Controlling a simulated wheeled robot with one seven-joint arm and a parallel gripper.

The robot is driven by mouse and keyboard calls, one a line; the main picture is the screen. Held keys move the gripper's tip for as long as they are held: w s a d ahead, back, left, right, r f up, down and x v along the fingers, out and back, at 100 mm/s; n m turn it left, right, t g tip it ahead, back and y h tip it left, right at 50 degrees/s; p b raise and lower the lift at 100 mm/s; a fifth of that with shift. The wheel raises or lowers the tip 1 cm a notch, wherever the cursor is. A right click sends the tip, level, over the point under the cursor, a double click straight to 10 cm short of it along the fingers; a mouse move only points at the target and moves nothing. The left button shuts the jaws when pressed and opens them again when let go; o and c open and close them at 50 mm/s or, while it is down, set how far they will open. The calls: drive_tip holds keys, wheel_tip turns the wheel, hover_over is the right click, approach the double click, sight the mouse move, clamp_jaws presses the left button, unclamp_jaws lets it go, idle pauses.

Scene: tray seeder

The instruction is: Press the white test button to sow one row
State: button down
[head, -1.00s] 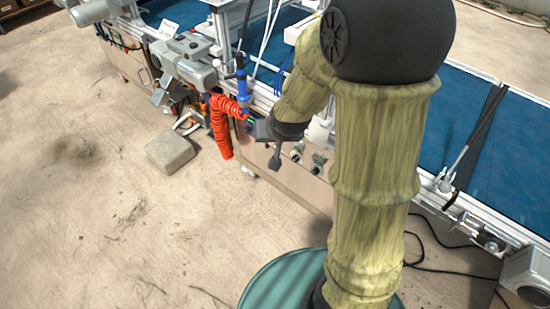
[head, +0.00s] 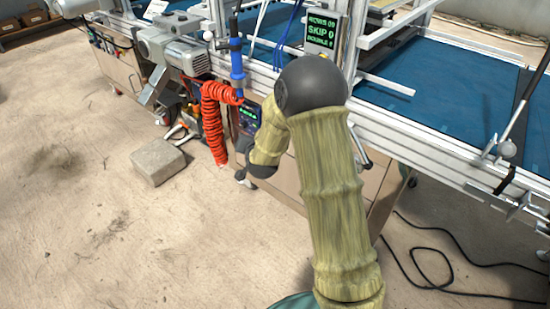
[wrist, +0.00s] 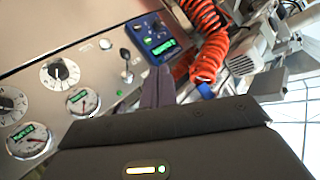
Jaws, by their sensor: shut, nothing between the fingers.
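In the wrist view a small round white button (wrist: 105,44) sits on the beige control panel (wrist: 75,48), beside a dark-tipped lever switch (wrist: 125,54). I cannot read a label on it. My gripper (wrist: 158,72) is shut and empty. Its fingertips point at the panel near the lower edge of a blue control box (wrist: 153,38), to the right of the white button; I cannot tell whether they touch anything. In the head view my gripper (head: 242,179) is low in front of the machine, and my arm hides much of the panel.
An orange coiled hose (wrist: 207,45) hangs close to the right of the blue box. Gauges (wrist: 83,100) and knobs (wrist: 60,73) fill the panel's left. A grey block (head: 158,160) lies on the floor. A green-text display (head: 321,33) stands above the blue belt (head: 420,75).

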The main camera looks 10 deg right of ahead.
drive_tip(key=w+f+m+t+h+b, duration=0.1)
drive_tip(key=w+f+b, duration=0.1)
drive_tip(key=f+b, duration=0.3)
drive_tip(key=w+f+m+t+h+b, duration=0.1)
drive_tip(key=w+f+m+t+b, duration=0.1)
drive_tip(key=f+b, duration=0.3)
wheel_tip(320, 180, down, 4)
drive_tip(key=shift+w+d+f+b, duration=0.25)
drive_tip(key=shift+d+b, duration=0.1)
drive_tip(key=shift+b, duration=0.05)
drive_tip(key=w+d, duration=0.5)
drive_tip(key=d, duration=0.2)
drive_tip(key=shift+w+d, duration=0.1)
idle(1.5)
drive_tip(key=shift+w+d, duration=0.25)
drive_tip(key=shift+d, duration=0.05)
